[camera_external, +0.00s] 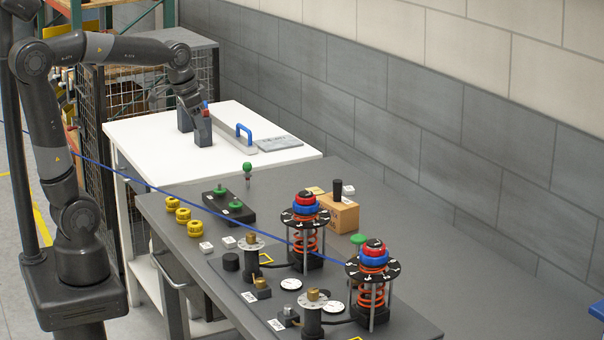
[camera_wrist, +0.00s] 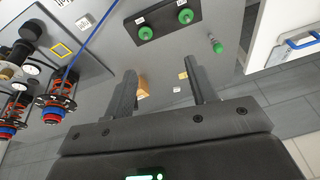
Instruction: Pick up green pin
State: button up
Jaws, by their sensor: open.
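A ball-topped green pin (camera_external: 247,168) stands upright on the grey bench near the white table. It also shows in the wrist view (camera_wrist: 218,47), ahead of the right finger. Two more green-topped pins (camera_external: 220,188) (camera_external: 235,205) sit in a black block (camera_external: 215,202); the wrist view shows them at the top (camera_wrist: 145,33) (camera_wrist: 185,16). Another green top (camera_external: 358,239) is beside the front spring assembly. My gripper (camera_wrist: 160,80) is open, with nothing between its fingers.
Two spring assemblies (camera_external: 305,235) (camera_external: 372,275) rise at the bench's front right. Yellow rings (camera_external: 183,215) line its left side. A cardboard box (camera_external: 340,213) stands behind. A blue-handled tool (camera_external: 243,134) lies on the white table (camera_external: 140,135). A blue cable crosses the bench.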

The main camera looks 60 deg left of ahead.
jog(key=w+a+f+m+g, duration=0.1)
jog(key=w+a+f, duration=0.15)
jog(key=w, duration=0.35)
jog(key=w+a+f+g, duration=0.1)
jog(key=w+a, duration=0.3)
jog(key=w, duration=0.2)
jog(key=m+g, duration=0.1)
send_over(247, 162)
jog(key=f, duration=0.7)
jog(key=shift+s+d+f, duration=0.2)
jog(key=shift+d+f, duration=0.05)
jog(key=shift+w+a+f, duration=0.1)
jog(key=shift+a+f, duration=0.05)
jog(key=shift+f, duration=0.2)
notch_tip(247, 162, down, 10)
jog(key=shift+f, duration=0.25)
jog(key=shift+c, duration=0.5)
jog(key=c, duration=1)
jog(key=shift+o, duration=0.2)
